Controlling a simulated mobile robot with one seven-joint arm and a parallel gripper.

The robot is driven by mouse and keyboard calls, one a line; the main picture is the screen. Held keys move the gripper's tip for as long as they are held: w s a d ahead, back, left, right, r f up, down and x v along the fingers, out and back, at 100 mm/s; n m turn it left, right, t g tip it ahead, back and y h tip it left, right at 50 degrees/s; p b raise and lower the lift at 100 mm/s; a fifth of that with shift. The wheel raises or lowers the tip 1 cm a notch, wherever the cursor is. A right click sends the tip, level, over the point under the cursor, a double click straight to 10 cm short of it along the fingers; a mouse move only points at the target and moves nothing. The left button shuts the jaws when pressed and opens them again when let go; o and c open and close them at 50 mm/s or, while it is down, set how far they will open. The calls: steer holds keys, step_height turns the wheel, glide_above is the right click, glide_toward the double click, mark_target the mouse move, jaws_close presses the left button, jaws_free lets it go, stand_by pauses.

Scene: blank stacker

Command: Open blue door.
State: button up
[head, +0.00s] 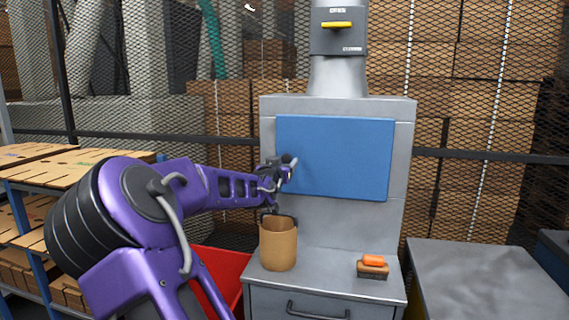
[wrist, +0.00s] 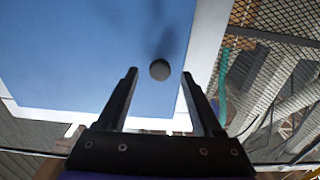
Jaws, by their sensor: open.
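The blue door (head: 350,150) is a flat panel on the front of a grey machine, and it looks shut. My gripper (head: 288,170) is at the door's left side. In the wrist view, the door (wrist: 70,50) fills the upper left. A round dark grey spot, which looks like a knob (wrist: 160,69), shows on it between the open fingers of my gripper (wrist: 160,74). The fingers stand on either side of the knob in the picture. I cannot tell how far they are from the door or whether they touch anything.
A tan cup (head: 279,245) and a brown block with an orange top (head: 373,267) stand on the machine's ledge below the door. A red bin (head: 218,275) is at the lower left. A grey table (head: 485,280) is at the right. Mesh fencing is behind.

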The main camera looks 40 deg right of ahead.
steer(key=shift+w+d, duration=0.5)
steer(key=shift+d, duration=0.05)
jaws_close()
stand_by(1.2)
